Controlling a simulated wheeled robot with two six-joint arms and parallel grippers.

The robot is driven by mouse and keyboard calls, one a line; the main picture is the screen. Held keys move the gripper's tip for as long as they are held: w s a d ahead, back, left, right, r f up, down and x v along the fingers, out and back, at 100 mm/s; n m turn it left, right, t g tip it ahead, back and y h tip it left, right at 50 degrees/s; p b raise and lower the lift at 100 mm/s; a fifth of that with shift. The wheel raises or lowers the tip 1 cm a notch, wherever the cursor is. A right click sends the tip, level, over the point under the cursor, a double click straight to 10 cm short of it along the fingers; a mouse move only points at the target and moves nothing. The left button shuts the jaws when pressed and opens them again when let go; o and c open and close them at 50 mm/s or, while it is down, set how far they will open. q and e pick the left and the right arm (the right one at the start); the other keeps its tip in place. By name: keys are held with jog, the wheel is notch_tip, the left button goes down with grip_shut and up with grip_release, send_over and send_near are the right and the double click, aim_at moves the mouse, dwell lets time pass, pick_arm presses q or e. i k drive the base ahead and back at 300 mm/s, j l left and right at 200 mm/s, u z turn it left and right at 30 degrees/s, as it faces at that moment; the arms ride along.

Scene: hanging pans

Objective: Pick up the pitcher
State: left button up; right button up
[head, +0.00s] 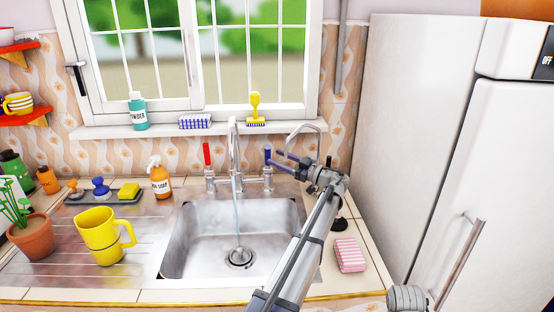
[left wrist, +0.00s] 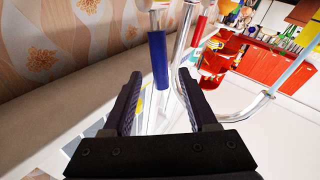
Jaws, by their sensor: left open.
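The yellow pitcher (head: 97,238) stands upright on the ribbed drainboard left of the sink, with its handle toward the right. My left gripper (head: 277,158) is open, far to the right of the pitcher and higher in the head view, by the blue tap handle. In the left wrist view, my left gripper's two dark fingers (left wrist: 160,80) are apart, and the blue tap handle (left wrist: 158,60) shows in the gap between them. I cannot tell whether they touch it. The pitcher is not clearly visible in that view. My right gripper is not in view.
Water runs from the faucet (head: 234,150) into the sink (head: 200,240). A potted plant (head: 29,237) stands close left of the pitcher. A pink sponge (head: 349,254) lies right of the sink.

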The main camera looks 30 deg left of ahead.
aim_at(98, 227)
jog(key=k+l, duration=0.7)
jog(key=k, duration=0.15)
